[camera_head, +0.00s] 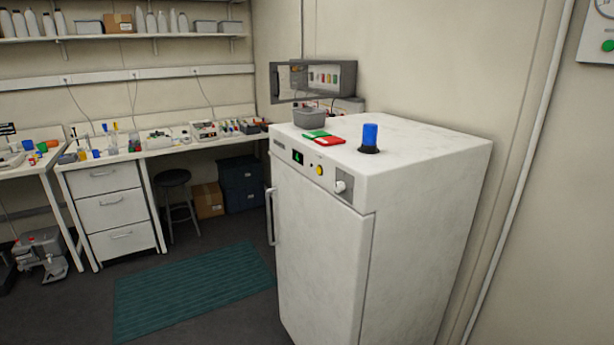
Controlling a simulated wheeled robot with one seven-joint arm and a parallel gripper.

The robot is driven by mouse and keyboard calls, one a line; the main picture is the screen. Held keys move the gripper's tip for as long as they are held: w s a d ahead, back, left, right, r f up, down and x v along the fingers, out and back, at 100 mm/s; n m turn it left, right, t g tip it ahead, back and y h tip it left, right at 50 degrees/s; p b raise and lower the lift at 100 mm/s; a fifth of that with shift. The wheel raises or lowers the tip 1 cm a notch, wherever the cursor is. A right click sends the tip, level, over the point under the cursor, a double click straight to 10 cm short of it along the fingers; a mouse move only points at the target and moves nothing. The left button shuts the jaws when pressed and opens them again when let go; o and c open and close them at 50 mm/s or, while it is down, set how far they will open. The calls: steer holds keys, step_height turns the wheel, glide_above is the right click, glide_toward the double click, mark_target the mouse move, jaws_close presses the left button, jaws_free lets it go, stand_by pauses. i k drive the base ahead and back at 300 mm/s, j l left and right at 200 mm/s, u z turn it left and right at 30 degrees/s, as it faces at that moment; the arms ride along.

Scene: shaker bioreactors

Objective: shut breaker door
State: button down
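A grey box (349,80) is mounted on the back wall above the white cabinet, with a row of small coloured parts (325,78) showing in it. It looks like the breaker box. A grey panel (280,84) at its left side looks like its door, standing open; the exact angle is hard to tell at this size. My gripper is not in view.
The tall white cabinet (318,245), its door shut, stands in front of the box; a blue beacon (370,137), a grey bin (309,117) and red and green pads sit on top. A stool (177,180) stands left. Floor around the green mat (195,290) is clear.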

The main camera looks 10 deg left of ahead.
mark_target(274, 75)
steer(key=i+j+u, duration=0.15)
steer(key=i+u, duration=0.2)
steer(key=i, duration=0.25)
steer(key=i+u, duration=0.4)
steer(key=i, duration=0.2)
steer(key=i+z, duration=0.25)
steer(key=i, duration=0.3)
steer(key=i+j+z, duration=0.15)
steer(key=i+z, duration=0.15)
steer(key=i, duration=0.2)
